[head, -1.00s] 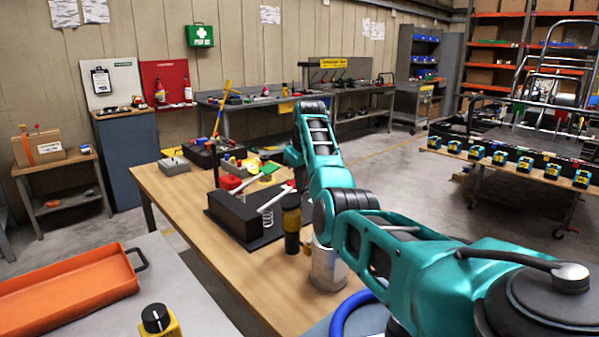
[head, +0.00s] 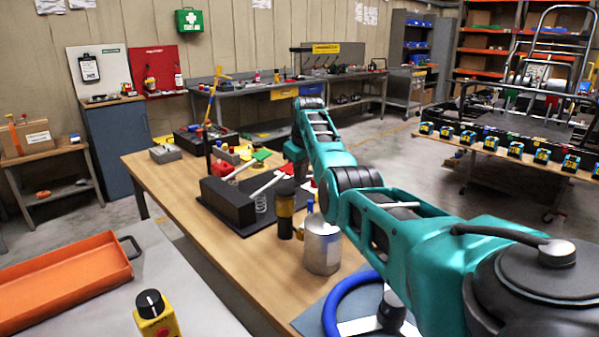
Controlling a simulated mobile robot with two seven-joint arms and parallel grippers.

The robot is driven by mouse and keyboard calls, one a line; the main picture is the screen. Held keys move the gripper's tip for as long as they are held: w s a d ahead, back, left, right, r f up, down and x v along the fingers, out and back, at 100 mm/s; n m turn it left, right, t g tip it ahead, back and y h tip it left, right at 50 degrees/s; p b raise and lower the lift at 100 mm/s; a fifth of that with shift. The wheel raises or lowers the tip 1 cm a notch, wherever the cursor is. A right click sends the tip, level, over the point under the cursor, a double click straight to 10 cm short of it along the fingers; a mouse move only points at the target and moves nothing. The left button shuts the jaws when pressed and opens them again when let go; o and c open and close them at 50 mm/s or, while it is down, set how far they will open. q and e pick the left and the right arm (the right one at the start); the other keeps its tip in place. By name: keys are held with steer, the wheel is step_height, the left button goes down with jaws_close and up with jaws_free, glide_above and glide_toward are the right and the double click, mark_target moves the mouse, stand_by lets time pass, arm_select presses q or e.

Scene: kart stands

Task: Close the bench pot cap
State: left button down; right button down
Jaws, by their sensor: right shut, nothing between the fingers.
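A silver metal pot (head: 322,248) stands upright on the near right part of the wooden bench (head: 185,200). A small blue piece (head: 310,207) shows at its upper left rim. I cannot make out a separate cap or whether the pot is closed. My right arm, teal and black, reaches in from the right, passing over and behind the pot. My right gripper (head: 300,178) is shut and empty, low beyond the pot and mostly hidden by my own arm links. My left gripper is not in view.
A black and yellow cylinder (head: 285,212) stands just left of the pot, beside a black block with a lever (head: 226,201). A blue ring (head: 340,306) lies in front. An orange tray (head: 70,283) and a yellow control box (head: 155,316) sit on the grey table at left.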

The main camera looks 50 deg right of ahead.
steer(key=shift+r, duration=0.1)
steer(key=v, duration=1.4)
steer(key=shift+w+r, duration=0.15)
steer(key=shift+r, duration=0.05)
steer(key=shift+f, duration=0.1)
